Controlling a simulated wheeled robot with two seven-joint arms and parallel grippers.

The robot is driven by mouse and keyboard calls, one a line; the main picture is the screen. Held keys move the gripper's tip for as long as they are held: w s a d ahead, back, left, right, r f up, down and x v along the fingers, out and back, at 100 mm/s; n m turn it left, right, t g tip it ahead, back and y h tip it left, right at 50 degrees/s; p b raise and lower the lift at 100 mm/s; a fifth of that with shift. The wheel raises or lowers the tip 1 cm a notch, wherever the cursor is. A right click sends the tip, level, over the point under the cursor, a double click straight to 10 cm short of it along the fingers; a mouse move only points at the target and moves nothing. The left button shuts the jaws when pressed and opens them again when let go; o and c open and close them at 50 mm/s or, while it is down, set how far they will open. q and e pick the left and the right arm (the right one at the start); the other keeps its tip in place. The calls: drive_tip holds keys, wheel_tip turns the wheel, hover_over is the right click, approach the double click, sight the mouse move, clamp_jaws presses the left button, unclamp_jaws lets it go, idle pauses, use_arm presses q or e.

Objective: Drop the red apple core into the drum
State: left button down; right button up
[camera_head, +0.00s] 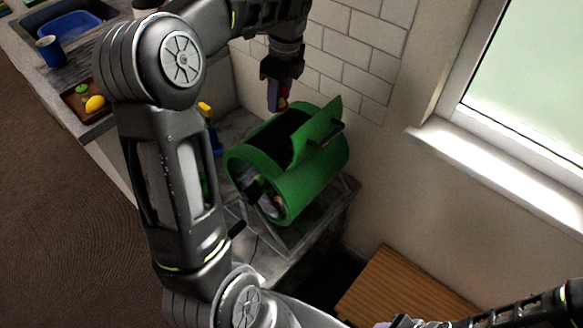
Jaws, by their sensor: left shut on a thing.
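The green drum (313,178) lies on its side on a stand on the counter. Its hatch is open, with the lid raised on the right side and a dark opening on top. My left gripper (278,104) hangs from above at the far edge of the opening, pointing down. It is shut on the small red apple core (283,103), of which only a little shows between the fingers. I cannot tell whether the core is inside the opening's outline or just behind it. My right arm shows at the bottom right, but its gripper is not visible.
A yellow-and-blue object (206,109) stands left of the drum, partly behind my arm. A brown tray (76,99) with a yellow fruit (95,104), a blue cup (50,50) and a blue basin (68,24) are at upper left. A wooden surface (395,290) lies at lower right.

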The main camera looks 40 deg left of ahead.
sight(282, 89)
use_arm(q)
drive_tip(key=shift+f+b, duration=1.8)
drive_tip(key=shift+f, duration=0.6)
drive_tip(key=c, duration=0.8)
unclamp_jaws()
drive_tip(key=shift+r, duration=0.15)
drive_tip(key=shift+r, duration=0.35)
drive_tip(key=r, duration=0.5)
drive_tip(key=shift+w+d+r+p, duration=0.1)
drive_tip(key=shift+d+r+p, duration=0.3)
drive_tip(key=shift+r+p, duration=0.4)
drive_tip(key=shift+r, duration=0.15)
